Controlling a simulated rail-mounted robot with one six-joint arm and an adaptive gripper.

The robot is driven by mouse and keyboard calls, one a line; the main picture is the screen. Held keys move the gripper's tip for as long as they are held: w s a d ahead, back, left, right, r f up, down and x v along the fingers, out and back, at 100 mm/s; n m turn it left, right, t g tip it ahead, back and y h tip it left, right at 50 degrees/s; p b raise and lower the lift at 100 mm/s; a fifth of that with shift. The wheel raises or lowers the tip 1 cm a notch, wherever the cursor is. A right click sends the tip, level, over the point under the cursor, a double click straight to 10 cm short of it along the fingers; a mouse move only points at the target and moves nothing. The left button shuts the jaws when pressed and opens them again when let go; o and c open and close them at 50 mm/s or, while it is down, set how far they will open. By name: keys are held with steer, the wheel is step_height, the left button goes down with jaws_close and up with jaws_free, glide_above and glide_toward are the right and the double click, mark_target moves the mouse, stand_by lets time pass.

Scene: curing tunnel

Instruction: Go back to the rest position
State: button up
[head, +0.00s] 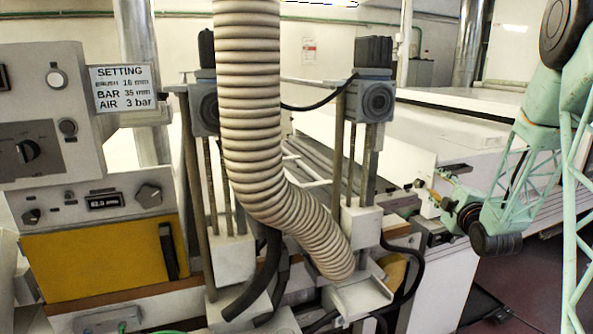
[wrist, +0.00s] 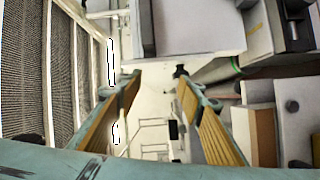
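My gripper (wrist: 157,82) shows in the wrist view as two mint-green fingers with ribbed tan pads. The fingers stand apart with nothing held between them. In the head view my gripper (head: 428,191) is at the right, at the end of the mint-green arm. It points left toward the side of the machine, and its fingertips are small there. I cannot tell whether it touches the machine.
A thick ribbed hose (head: 250,100) hangs down the middle. A control panel (head: 85,150) with a setting sign (head: 124,88) stands at the left. A long white tunnel housing (head: 455,125) lies behind my gripper. Open reddish floor (head: 525,285) shows at lower right.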

steer(key=s+a+r+m+g, duration=0.25)
steer(key=s+a+r, duration=0.25)
steer(key=s, duration=0.3)
steer(key=s+a+r+m+g+h, duration=0.1)
steer(key=s+a+r+m+g, duration=0.2)
steer(key=s, duration=0.5)
steer(key=s+a+r+m+g, duration=0.1)
steer(key=s+a+r+m, duration=0.1)
steer(key=s+a+r, duration=0.5)
steer(key=s+a+f+m+g, duration=0.2)
steer(key=s+a, duration=0.1)
steer(key=s, duration=1.1)
steer(key=s+a+f+m+g+y, duration=0.1)
steer(key=s+a+f+m+g, duration=0.1)
steer(key=s, duration=1.2)
steer(key=s+a+f+m+g+y, duration=0.1)
steer(key=s+a+f+m+g, duration=0.2)
steer(key=s, duration=1.1)
steer(key=shift+a+f+p, duration=0.3)
steer(key=shift+a+p, duration=0.05)
steer(key=shift+a, duration=1.4)
